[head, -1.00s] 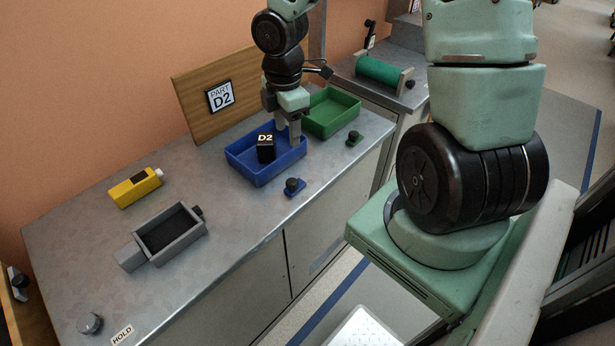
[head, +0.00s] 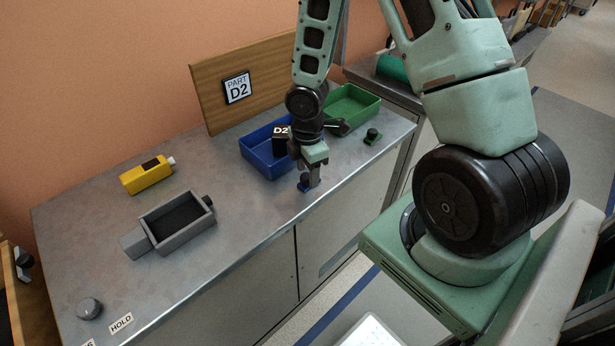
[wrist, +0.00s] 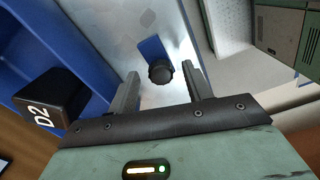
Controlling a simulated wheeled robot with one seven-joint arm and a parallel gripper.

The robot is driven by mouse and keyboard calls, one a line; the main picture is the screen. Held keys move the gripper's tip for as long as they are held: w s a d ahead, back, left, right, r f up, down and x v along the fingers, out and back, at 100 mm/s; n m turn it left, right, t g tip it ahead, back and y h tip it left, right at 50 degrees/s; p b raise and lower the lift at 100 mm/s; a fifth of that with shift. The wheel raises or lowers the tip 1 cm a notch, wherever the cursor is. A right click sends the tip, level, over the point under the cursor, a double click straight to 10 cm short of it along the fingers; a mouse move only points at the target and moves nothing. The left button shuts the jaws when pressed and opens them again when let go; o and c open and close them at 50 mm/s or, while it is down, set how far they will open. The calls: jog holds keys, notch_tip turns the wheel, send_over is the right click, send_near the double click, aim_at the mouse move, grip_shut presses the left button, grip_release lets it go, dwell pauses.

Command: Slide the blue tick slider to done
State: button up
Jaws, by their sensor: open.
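The blue tick slider (head: 304,187) is a small blue plate with a black knob, at the front edge of the metal counter. In the wrist view its black knob (wrist: 160,72) shows between my two fingers, with the blue plate (wrist: 150,46) beyond it. My gripper (head: 310,178) points down over the slider and is open. A gap shows on both sides of the knob; I cannot tell how far down the fingers reach around it. The fingers partly hide the slider in the head view.
A blue tray (head: 254,152) holding a black D2 block (head: 281,140) stands just behind my gripper. A yellow device (head: 146,177) and grey box (head: 176,226) stand left, with clear counter between.

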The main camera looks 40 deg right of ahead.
jog(key=shift+f, duration=0.75)
grip_shut()
jog(key=d+p, duration=0.2)
jog(key=d, duration=0.2)
jog(key=shift+w+d+r, duration=0.1)
jog(key=shift+d, duration=0.35)
grip_release()
jog(key=shift+d, duration=0.1)
